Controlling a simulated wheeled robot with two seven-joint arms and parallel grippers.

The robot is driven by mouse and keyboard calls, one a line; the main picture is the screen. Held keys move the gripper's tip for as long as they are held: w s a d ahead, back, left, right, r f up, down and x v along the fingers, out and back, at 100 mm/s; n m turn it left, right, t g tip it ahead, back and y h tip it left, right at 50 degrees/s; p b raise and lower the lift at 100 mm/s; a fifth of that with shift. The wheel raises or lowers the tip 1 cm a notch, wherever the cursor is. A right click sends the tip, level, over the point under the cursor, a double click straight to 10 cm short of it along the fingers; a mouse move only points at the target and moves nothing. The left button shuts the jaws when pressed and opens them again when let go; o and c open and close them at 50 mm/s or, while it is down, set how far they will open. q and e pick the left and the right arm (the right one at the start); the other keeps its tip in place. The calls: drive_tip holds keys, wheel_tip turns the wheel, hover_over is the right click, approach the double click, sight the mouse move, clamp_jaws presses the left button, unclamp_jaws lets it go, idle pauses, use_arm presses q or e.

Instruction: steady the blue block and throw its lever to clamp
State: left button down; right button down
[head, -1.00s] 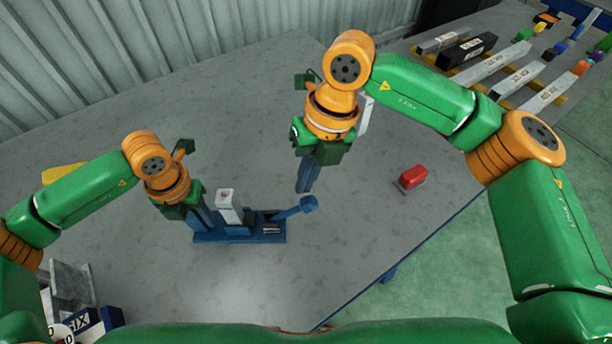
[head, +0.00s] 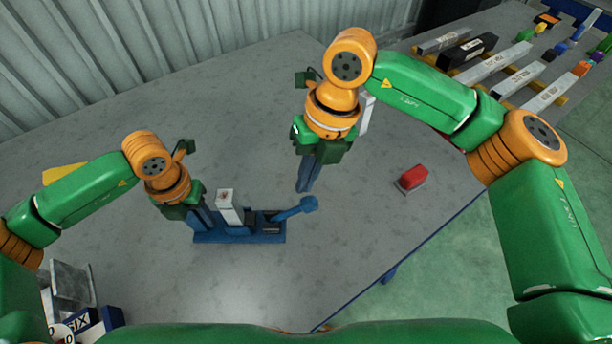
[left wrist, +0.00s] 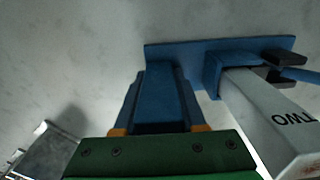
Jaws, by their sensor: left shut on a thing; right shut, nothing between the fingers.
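The blue block (head: 240,236) is a low clamp base on the grey table, left of the table's middle. Its blue lever (head: 290,211) sticks out to the right and slants up to a knob. A pale bar (head: 229,207) stands in the block; in the left wrist view it (left wrist: 262,105) bears the word TWO. My left gripper (head: 205,224) is shut on an upright blue part at the block's left end, seen between the fingers in the left wrist view (left wrist: 160,95). My right gripper (head: 304,188) is shut and empty, above and beside the lever's knob, apart from it.
A red button or block (head: 412,178) on a grey base sits to the right, near the table edge. Metal parts and a box lie at the lower left. A rack of labelled bars (head: 505,65) stands at the upper right.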

drive_tip(key=shift+r, duration=0.65)
drive_tip(key=w+d+r, duration=0.2)
drive_tip(key=d+r, duration=0.4)
drive_tip(key=r, duration=0.4)
drive_tip(key=shift+w+d, duration=0.15)
drive_tip(key=shift+d, duration=0.05)
